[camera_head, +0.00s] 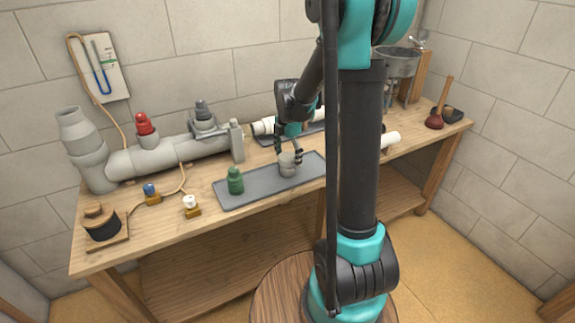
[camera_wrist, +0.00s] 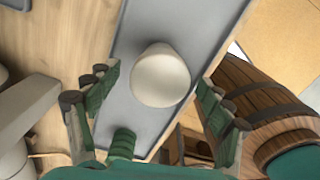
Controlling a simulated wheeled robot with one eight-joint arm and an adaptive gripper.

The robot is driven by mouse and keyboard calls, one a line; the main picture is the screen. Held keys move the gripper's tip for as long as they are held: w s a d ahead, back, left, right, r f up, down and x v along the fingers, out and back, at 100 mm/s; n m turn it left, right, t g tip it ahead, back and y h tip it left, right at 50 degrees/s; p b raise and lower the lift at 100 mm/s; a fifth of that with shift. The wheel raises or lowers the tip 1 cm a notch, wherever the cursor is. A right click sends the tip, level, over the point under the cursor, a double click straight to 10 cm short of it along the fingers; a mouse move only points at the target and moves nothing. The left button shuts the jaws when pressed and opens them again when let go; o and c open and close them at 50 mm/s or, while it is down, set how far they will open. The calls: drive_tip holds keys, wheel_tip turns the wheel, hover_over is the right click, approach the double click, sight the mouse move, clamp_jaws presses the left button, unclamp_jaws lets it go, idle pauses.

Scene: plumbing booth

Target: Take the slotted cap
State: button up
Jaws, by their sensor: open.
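A pale grey, round cap-like piece (camera_head: 288,166) stands on the grey tray (camera_head: 250,192) on the workbench. It also shows in the wrist view (camera_wrist: 161,77) with a smooth, plain top; I see no slot on it, so I cannot tell if it is the slotted cap. A green ribbed cap-like piece (camera_head: 235,181) stands on the tray to its left and shows low in the wrist view (camera_wrist: 121,145). My gripper (camera_head: 288,156) is open above the pale piece, its fingers on either side of it, apart from it in the wrist view.
A grey pipe (camera_head: 170,157) with a red-topped valve (camera_head: 145,126) lies behind the tray. Small blue (camera_head: 151,193) and white (camera_head: 190,205) fittings are at left. A plunger (camera_head: 436,118) stands far right. The tray is bare between the two pieces.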

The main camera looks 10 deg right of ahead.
drive_tip(key=c, duration=1.3)
drive_tip(key=shift+r, duration=0.1)
